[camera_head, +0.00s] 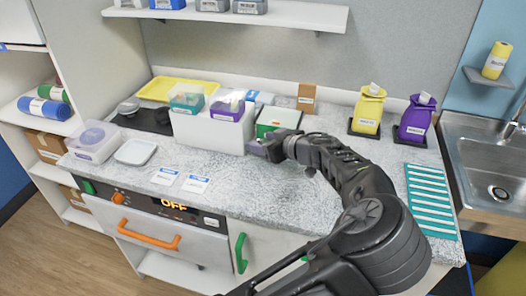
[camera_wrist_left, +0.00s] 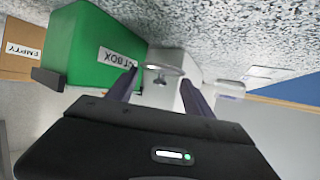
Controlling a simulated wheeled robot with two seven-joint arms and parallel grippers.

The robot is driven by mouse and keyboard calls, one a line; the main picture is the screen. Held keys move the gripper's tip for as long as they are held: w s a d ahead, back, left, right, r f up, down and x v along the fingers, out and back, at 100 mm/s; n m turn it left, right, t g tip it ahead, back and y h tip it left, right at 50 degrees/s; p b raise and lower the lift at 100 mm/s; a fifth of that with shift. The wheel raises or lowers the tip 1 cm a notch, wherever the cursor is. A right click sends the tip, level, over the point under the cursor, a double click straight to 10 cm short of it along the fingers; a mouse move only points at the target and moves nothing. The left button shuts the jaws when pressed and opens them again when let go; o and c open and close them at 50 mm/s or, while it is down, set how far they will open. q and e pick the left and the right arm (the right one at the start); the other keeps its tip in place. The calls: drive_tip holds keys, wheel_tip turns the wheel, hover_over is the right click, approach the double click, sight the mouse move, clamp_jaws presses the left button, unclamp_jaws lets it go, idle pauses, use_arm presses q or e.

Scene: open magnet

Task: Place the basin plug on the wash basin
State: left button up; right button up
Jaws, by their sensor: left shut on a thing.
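My left gripper (camera_head: 266,150) reaches over the worktop, just in front of the green box. In the left wrist view its two fingers (camera_wrist_left: 160,88) are closed in on a small pale grey disc with a knob, which looks like the basin plug (camera_wrist_left: 165,70). In the head view the plug cannot be made out at the gripper. The wash basin (camera_head: 480,160) is a steel sink at the far right, well away from the gripper, with a round drain (camera_head: 498,193) in its floor. My right gripper is not in view.
The green box (camera_head: 278,118) stands close behind the gripper, with a white bin (camera_head: 205,132) to its left. A yellow bag (camera_head: 367,110) and a purple bag (camera_head: 415,118) stand towards the basin. A teal striped mat (camera_head: 430,200) lies before it. The front middle worktop is clear.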

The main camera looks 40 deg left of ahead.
use_arm(q)
wheel_tip(320, 180, up, 14)
drive_tip(key=shift+f+b, duration=0.25)
drive_tip(key=shift+b, duration=0.2)
idle(0.4)
